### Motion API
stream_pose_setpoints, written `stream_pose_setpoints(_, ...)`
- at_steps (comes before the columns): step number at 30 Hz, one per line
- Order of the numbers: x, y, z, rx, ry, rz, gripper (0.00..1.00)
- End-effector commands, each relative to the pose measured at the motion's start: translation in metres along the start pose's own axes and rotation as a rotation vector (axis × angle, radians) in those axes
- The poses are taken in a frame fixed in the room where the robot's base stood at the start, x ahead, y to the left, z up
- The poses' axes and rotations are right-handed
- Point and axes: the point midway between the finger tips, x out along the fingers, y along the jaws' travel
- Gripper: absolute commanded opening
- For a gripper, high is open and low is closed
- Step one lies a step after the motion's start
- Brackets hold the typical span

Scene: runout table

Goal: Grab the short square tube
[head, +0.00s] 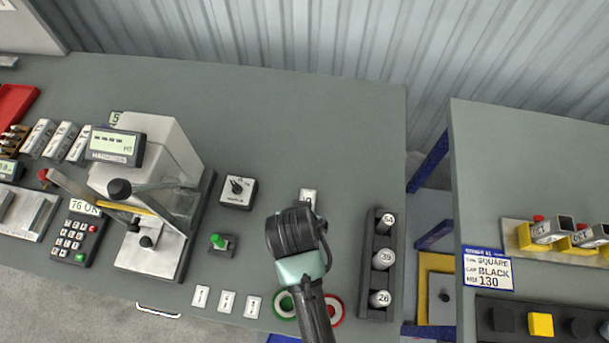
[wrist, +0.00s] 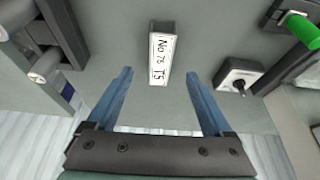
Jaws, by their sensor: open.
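A short square tube (wrist: 162,52) with a white label reading "No 76 T5" lies on the grey table in the wrist view. Its far end looks dark and open. In the head view only the end of the tube (head: 308,195) shows, just beyond my gripper, which hides the rest. My gripper (wrist: 160,73) is open and empty, with its two blue fingers apart. In the wrist picture the tube's near end appears between the fingertips, with space on both sides. No contact shows. The fingers are hidden in the head view.
A black rack (head: 371,281) of labelled round tubes stands to the right. A dial box (head: 238,192) and a green-lever switch (head: 221,244) stand to the left, beside a press (head: 150,258). Red and green rings lie near the front edge. The table's back is clear.

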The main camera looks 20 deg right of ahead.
Motion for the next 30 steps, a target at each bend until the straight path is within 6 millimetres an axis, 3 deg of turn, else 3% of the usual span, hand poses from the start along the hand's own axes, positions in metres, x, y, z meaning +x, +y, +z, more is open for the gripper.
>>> stream_pose_setpoints(6,0.032,-0.001,-0.001,-0.001,0.0,-0.001,0.85)
stream_pose_setpoints(16,0.049,-0.001,-0.004,0.0,0.002,-0.002,0.85)
stream_pose_setpoints(24,0.08,-0.001,-0.01,-0.001,0.001,-0.001,0.85)
stream_pose_setpoints(30,0.092,-0.001,-0.01,0.0,0.004,-0.002,0.85)
